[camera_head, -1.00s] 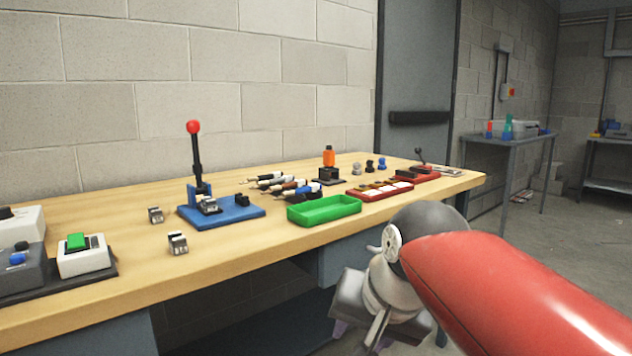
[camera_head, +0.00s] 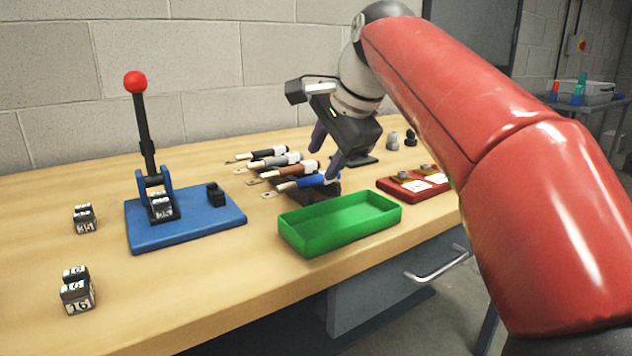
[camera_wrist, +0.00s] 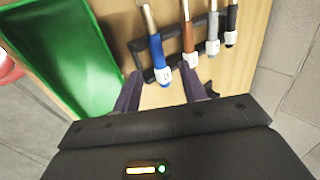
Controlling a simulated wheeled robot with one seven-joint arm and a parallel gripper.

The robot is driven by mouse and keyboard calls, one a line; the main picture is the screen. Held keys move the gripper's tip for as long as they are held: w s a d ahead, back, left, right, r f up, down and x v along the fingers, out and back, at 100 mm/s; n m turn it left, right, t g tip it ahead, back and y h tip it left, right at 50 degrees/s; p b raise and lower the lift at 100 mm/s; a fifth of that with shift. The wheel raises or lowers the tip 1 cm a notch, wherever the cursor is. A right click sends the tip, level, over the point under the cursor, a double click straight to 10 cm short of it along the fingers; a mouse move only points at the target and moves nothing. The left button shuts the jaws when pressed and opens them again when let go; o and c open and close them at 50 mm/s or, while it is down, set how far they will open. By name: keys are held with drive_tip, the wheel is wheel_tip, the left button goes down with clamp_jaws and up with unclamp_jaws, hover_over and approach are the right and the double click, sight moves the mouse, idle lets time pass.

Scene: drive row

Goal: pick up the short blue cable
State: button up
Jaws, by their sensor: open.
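The short blue cable (camera_head: 306,182) lies in a dark rack (camera_head: 322,193) on the wooden bench, nearest the green tray in a row of cables. In the wrist view the blue cable (camera_wrist: 156,55) has a bare metal end and a white label at its near end. My gripper (camera_head: 325,150) is above the rack's right end, pointing down. In the wrist view my gripper (camera_wrist: 168,92) has its two dark fingers apart, with nothing between them gripped. The arm hides part of the bench behind.
Brown (camera_head: 290,171), grey and black cables lie beside the blue one. A green tray (camera_head: 340,237) stands in front. A red tray (camera_head: 390,188) is at right.

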sight(315, 177)
drive_tip(key=b+x, duration=0.1)
drive_tip(key=x, duration=0.3)
drive_tip(key=shift+f, duration=0.3)
drive_tip(key=shift+c, duration=0.2)
clamp_jaws()
